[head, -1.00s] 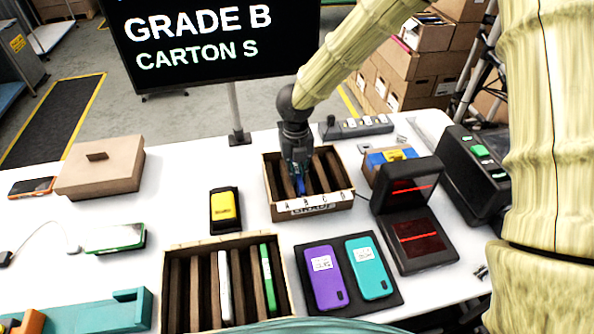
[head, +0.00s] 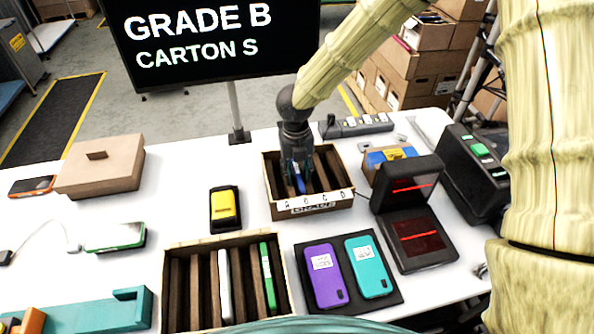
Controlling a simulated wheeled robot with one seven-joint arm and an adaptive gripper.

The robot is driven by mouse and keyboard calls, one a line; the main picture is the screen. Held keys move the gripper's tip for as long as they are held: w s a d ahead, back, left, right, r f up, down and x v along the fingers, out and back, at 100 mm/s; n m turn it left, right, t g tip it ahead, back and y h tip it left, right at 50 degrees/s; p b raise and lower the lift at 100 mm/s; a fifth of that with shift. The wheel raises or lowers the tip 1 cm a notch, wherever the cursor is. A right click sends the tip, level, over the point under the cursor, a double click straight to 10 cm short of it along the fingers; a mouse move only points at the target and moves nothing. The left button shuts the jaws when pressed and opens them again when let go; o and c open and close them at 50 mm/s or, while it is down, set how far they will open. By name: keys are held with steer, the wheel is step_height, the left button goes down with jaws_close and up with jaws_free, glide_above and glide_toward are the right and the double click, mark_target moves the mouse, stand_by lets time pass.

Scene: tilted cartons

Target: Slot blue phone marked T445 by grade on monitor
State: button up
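The blue phone (head: 299,184) stands on edge inside the small grade carton (head: 318,208), in one of the slots toward its left. Its T445 marking cannot be read. My gripper (head: 297,172) points down into the carton, right over the phone. Its fingers look spread to either side of the phone's upper part. The lower part of the phone is hidden by the carton's front wall. Letters A to D run along the front wall. The monitor (head: 200,40) reads GRADE B, CARTON S.
A larger slotted carton (head: 176,248) in front holds a white and a green-edged phone. A purple phone (head: 323,276) and a teal phone (head: 369,266) lie on a dark mat. A black scanner (head: 418,238) stands right. A yellow-black device (head: 225,209) lies left of the grade carton.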

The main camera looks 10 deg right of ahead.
step_height(320, 180, up, 12)
stand_by(0.8)
step_height(320, 180, up, 7)
steer(key=p, duration=0.6)
steer(key=shift+p, duration=0.4)
stand_by(0.3)
